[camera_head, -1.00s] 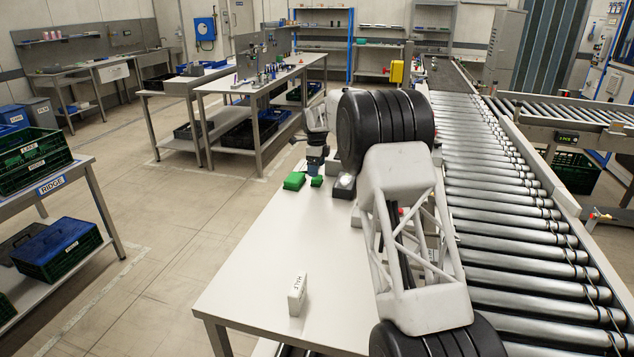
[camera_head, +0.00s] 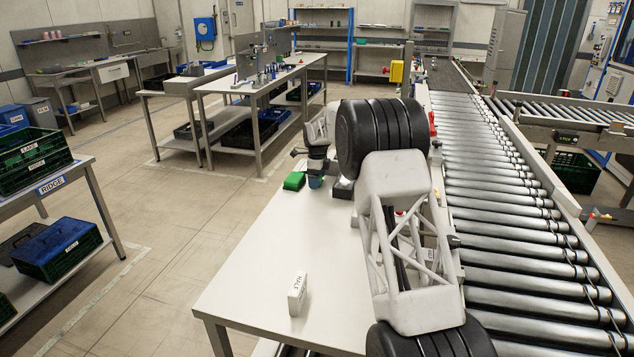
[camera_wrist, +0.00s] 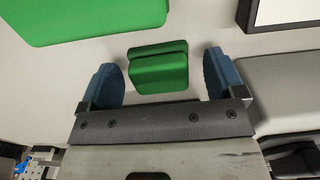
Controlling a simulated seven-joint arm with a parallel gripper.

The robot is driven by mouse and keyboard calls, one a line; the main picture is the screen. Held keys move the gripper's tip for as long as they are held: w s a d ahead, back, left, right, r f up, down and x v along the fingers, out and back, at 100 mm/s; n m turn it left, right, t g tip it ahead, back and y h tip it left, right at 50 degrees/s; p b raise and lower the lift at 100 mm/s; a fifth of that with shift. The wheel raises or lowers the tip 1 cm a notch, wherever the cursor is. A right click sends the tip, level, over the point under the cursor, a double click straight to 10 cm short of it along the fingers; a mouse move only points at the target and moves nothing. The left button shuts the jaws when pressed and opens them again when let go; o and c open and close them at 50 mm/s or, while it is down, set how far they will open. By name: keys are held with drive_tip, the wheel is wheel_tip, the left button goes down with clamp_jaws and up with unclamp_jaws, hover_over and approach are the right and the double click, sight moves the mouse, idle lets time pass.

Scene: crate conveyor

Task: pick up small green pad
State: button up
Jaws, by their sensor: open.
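The small green pad (camera_wrist: 158,68) lies on the white table in the wrist view, between the fingertips of my gripper (camera_wrist: 163,82). The blue fingers are open, one on each side of the pad, with a gap on both sides. A larger green pad (camera_wrist: 90,15) lies beyond it to the upper left in the wrist view. In the head view the larger green pad (camera_head: 294,181) shows at the table's far end, and my gripper (camera_head: 315,181) is just to its right. The small pad is hidden there behind my gripper.
A white box with lettering (camera_head: 297,294) stands near the front of the white table (camera_head: 250,270). The roller conveyor (camera_head: 510,230) runs along the right. In the wrist view, a dark-framed white object (camera_wrist: 285,12) lies at upper right. The table's middle is clear.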

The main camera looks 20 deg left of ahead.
idle(0.3)
drive_tip(key=c, duration=1.1)
drive_tip(key=shift+o, duration=0.2)
drive_tip(key=shift+r, duration=0.15)
drive_tip(key=shift+s+r, duration=0.1)
drive_tip(key=shift+r, duration=1.6)
drive_tip(key=shift+s+d+r, duration=0.25)
drive_tip(key=shift+s+d, duration=0.9)
drive_tip(key=shift+s, duration=1.2)
drive_tip(key=shift+s+d+r, duration=0.2)
drive_tip(key=shift+s+d, duration=0.9)
drive_tip(key=shift+s, duration=1.3)
drive_tip(key=shift+s+d+r, duration=0.25)
drive_tip(key=shift+s+d, duration=0.9)
drive_tip(key=shift+s, duration=1.2)
